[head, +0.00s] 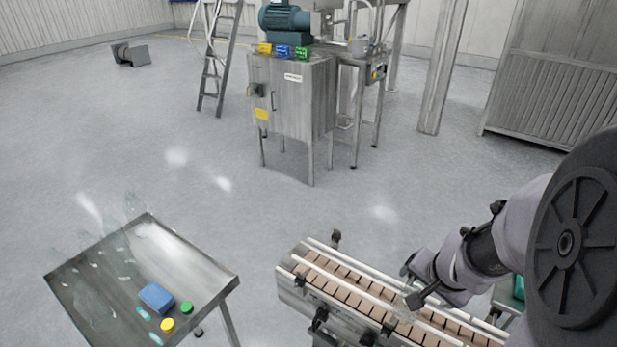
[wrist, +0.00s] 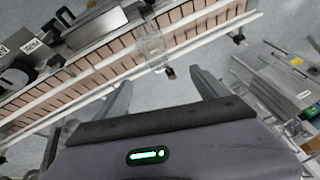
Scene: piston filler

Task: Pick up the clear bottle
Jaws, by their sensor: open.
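The clear bottle (wrist: 152,48) stands on the brown-slatted conveyor in the wrist view, near the rail closest to my gripper. It is see-through and hard to make out. In the head view a faint clear shape (head: 415,300) shows on the conveyor beside my gripper (head: 414,284). In the wrist view my gripper (wrist: 163,95) is open, its two fingers apart and pointing toward the conveyor. The bottle lies beyond the fingertips, between their lines, and nothing is between the fingers.
The conveyor (head: 345,293) has metal side rails and dark brackets. A steel cabinet (head: 290,105) stands behind. Open floor lies between.

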